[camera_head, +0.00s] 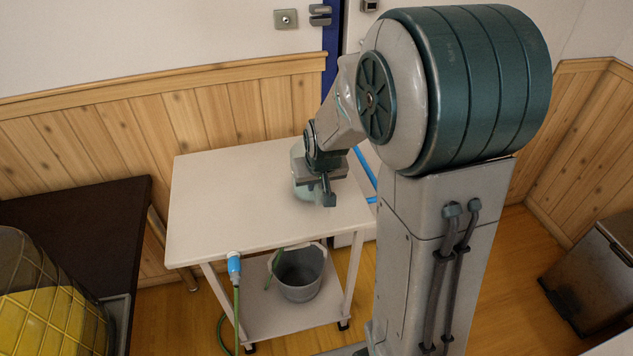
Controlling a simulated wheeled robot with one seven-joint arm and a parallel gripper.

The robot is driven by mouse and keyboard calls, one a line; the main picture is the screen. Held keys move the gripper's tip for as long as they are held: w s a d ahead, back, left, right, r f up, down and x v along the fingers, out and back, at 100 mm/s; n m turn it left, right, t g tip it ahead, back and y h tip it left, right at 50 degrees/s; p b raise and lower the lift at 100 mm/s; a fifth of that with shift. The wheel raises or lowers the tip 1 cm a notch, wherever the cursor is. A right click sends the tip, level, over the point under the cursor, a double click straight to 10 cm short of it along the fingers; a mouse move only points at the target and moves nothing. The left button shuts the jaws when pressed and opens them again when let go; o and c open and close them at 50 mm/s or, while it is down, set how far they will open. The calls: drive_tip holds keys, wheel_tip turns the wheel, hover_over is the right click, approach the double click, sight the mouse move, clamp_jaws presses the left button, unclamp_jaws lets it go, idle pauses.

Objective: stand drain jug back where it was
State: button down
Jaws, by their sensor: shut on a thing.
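A pale blue-grey rounded vessel (299,184), which looks like the drain jug, is at the right part of the white table top (225,205). My arm and gripper hide much of it. My gripper (325,188) is in front of it, pointing down, and is shut on it. The fingers' contact with the vessel is hidden from this side. I cannot tell whether its base touches the table.
A grey bucket (300,274) stands on the table's lower shelf. A blue tap fitting (234,265) with a green hose (236,308) hangs at the front edge. A dark table (75,215) stands left. The table top's left part is clear.

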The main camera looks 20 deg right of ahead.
drive_tip(key=shift+f+b, duration=0.6)
idle(0.6)
drive_tip(key=c, duration=1.3)
unclamp_jaws()
drive_tip(key=shift+c, duration=0.2)
drive_tip(key=v, duration=1.3)
drive_tip(key=shift+s+r+p, duration=0.2)
drive_tip(key=shift+r+p, duration=0.15)
drive_tip(key=shift+p, duration=0.05)
drive_tip(key=s+g+p, duration=0.1)
drive_tip(key=s+p, duration=0.1)
drive_tip(key=s, duration=1.3)
drive_tip(key=shift+g+p, duration=0.3)
drive_tip(key=shift+g, duration=0.1)
